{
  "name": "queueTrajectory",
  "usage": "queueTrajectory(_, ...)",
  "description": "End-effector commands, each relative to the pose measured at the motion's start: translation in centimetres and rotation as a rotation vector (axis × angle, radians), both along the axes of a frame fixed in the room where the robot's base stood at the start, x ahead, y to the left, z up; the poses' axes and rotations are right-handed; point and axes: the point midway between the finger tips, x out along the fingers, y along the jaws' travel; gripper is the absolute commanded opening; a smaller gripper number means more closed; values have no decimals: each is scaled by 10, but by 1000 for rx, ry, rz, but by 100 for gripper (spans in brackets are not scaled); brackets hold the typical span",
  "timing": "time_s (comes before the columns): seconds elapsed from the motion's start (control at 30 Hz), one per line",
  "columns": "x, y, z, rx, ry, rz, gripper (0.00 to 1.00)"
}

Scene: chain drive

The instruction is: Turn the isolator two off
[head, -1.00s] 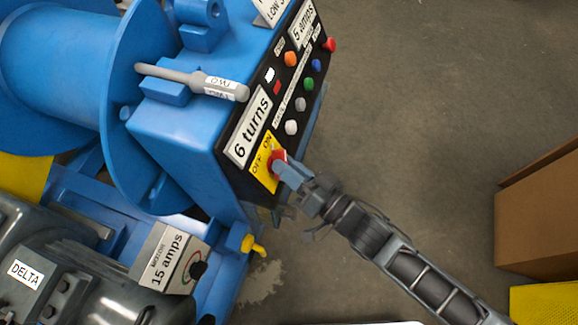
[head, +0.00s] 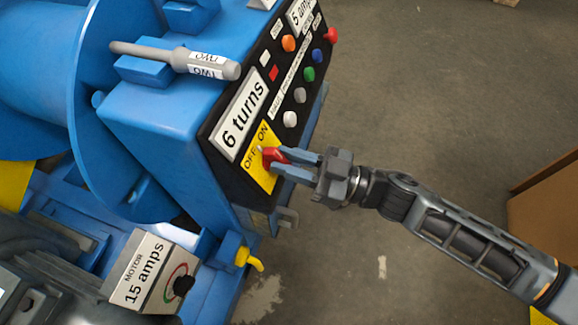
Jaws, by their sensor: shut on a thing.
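The isolator is a red rotary knob (head: 271,156) on a yellow plate (head: 264,177) marked OFF and ON, at the lower end of the black panel. The knob's narrow end lies near the gap between the two words; its exact setting is hard to tell. My gripper (head: 284,162) comes in from the right, its two blue-grey fingers shut on the knob, one above and one below. The fingers hide part of the knob. A grey rod-shaped piece (head: 207,65) labelled TWO lies on top of the blue machine.
The panel's white button (head: 290,119) and other coloured buttons sit just above my gripper. A 15 amps motor box (head: 150,270) with a black dial and a yellow tap-like part (head: 248,259) are below. A cardboard box (head: 545,215) stands at right. Open floor lies between.

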Motion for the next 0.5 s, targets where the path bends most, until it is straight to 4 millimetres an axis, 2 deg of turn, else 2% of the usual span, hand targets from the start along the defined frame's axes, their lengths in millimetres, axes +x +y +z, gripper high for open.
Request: queueTrajectory(0.5, 5, -2, 0, -147, -396, 211, 0)
